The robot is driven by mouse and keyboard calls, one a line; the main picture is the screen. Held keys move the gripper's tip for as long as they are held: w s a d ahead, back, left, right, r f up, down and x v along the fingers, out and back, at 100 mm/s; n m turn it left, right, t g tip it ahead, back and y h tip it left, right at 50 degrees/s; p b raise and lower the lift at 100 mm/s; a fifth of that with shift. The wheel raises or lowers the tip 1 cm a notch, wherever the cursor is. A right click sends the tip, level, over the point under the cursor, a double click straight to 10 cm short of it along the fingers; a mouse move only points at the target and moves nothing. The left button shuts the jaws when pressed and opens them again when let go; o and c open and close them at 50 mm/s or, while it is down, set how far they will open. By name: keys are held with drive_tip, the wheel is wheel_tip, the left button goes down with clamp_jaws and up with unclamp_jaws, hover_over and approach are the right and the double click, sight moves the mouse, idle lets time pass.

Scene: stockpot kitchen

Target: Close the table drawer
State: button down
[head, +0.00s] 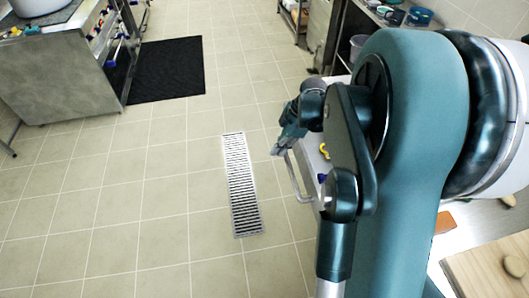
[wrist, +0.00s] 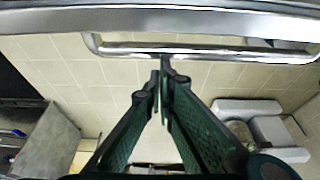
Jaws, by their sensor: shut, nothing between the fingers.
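The table drawer (head: 311,148) stands pulled out at the right of the head view, largely hidden behind my arm. Its metal bar handle (head: 294,180) sticks out from its front over the floor. In the wrist view the handle (wrist: 200,51) runs across the top, below the pale drawer front edge (wrist: 160,20). My gripper (head: 278,150) is shut and empty, on the outer side of the drawer close to the handle. In the wrist view its fingertips (wrist: 164,68) meet just below the handle bar; I cannot tell whether they touch it.
A yellow item (head: 323,151) and a blue item (head: 322,178) show at the drawer. A metal counter (head: 65,80) stands at the far left, beside a black mat (head: 167,70). A floor drain grate (head: 241,185) lies in open tiled floor. A wooden board (head: 490,272) is at lower right.

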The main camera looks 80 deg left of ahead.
drive_tip(key=w, duration=1.9)
drive_tip(key=shift+w, duration=0.4)
drive_tip(key=shift+s, duration=0.1)
drive_tip(key=shift+s+r, duration=0.1)
drive_tip(key=shift+s, duration=0.35)
drive_tip(key=s, duration=0.3)
drive_tip(key=shift+r, duration=0.3)
wheel_tip(320, 180, up, 9)
drive_tip(key=p, duration=0.2)
hover_over(320, 154)
drive_tip(key=shift+w+r, duration=0.2)
drive_tip(key=shift+w, duration=0.15)
drive_tip(key=shift+s, duration=0.15)
drive_tip(key=s+d+t+p, duration=0.2)
drive_tip(key=s+t, duration=0.4)
drive_tip(key=s, duration=0.1)
drive_tip(key=shift+d+f+t, duration=0.15)
drive_tip(key=shift+d+t, duration=0.05)
drive_tip(key=shift+t, duration=0.1)
